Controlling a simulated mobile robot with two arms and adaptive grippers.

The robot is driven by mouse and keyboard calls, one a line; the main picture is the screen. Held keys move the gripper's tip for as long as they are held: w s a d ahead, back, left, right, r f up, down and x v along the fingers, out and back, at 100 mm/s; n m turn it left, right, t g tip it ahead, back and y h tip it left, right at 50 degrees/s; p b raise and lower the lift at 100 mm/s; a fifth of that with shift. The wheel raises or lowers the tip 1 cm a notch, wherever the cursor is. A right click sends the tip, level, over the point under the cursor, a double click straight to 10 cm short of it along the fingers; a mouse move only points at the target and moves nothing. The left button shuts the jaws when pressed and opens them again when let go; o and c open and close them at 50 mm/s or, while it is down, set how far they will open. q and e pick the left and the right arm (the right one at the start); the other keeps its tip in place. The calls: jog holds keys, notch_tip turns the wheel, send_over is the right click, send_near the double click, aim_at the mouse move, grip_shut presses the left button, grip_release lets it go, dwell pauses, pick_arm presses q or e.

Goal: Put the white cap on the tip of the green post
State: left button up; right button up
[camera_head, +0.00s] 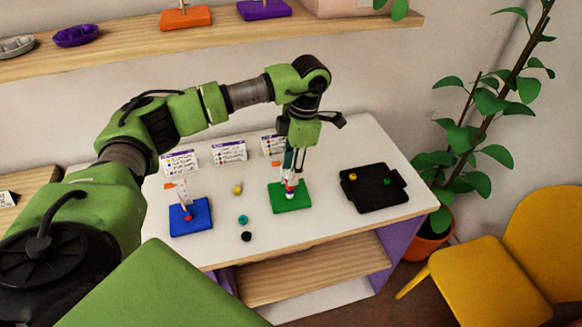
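The green board (303,202) lies on the white table. A post stands on it, mostly hidden by my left gripper (292,180). Red and white pieces (290,191) show low on this post, close to the fingertips. My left gripper points down right over the green board. The fingers are small and dark here, and I cannot tell whether they are open or shut on anything. I cannot make out the white cap for certain. My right gripper is not in view.
Yellow (238,189), teal (243,220) and black (246,236) beads lie between the boards. A black tray (372,201) holds yellow and green beads at right. Printed cards (229,151) stand behind.

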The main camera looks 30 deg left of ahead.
pick_arm(q)
jog(key=shift+r, duration=0.1)
notch_tip(320, 180, up, 12)
jog(key=w+d, duration=0.1)
jog(key=shift+w, duration=0.2)
jog(key=shift+d, duration=0.1)
dwell(0.6)
